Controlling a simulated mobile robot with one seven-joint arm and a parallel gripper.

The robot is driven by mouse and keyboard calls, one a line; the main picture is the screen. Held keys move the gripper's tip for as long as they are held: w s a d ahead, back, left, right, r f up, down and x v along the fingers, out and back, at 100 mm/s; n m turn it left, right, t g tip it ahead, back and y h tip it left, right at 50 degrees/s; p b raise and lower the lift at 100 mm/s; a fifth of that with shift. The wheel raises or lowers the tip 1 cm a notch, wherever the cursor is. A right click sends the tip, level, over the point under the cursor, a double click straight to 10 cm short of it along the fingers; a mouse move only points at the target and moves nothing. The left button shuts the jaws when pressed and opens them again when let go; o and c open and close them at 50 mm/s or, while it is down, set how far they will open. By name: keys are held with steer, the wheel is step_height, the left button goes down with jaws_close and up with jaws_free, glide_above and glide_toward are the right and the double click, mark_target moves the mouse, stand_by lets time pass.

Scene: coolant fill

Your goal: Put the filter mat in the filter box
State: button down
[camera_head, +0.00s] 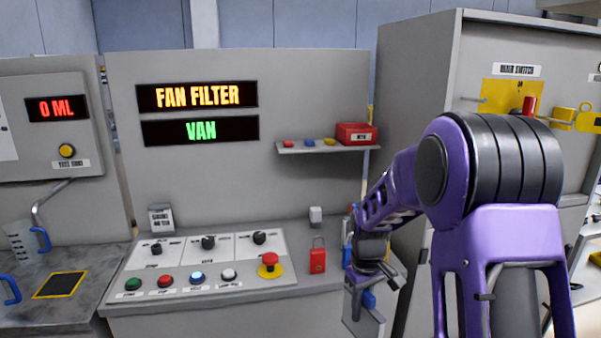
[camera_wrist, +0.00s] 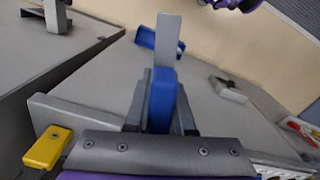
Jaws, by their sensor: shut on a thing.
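My gripper (camera_wrist: 160,108) is shut on a blue handle (camera_wrist: 163,84), which stands between the two dark fingers in the wrist view. A narrow grey plate (camera_wrist: 168,36) shows just beyond the handle. In the head view my gripper (camera_head: 373,284) is low beside the right end of the console, with a blue part (camera_head: 369,299) and a grey panel (camera_head: 362,314) at it. My arm hides part of this area. I cannot make out the filter mat or the filter box for certain in either view.
The sloped console (camera_head: 205,262) carries knobs, buttons and a red emergency stop (camera_head: 269,265). A red padlock-like tag (camera_head: 318,258) stands to its right. A shelf (camera_head: 310,149) holds a red box (camera_head: 356,133). A tall grey cabinet (camera_head: 418,110) stands behind my arm. The display reads FAN FILTER (camera_head: 197,96).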

steer(key=s+f+m, duration=0.5)
steer(key=s+f, duration=0.1)
steer(key=shift+d+f+b, duration=0.15)
steer(key=shift+f+b, duration=0.1)
steer(key=shift+b, duration=0.1)
steer(key=shift+r, duration=0.1)
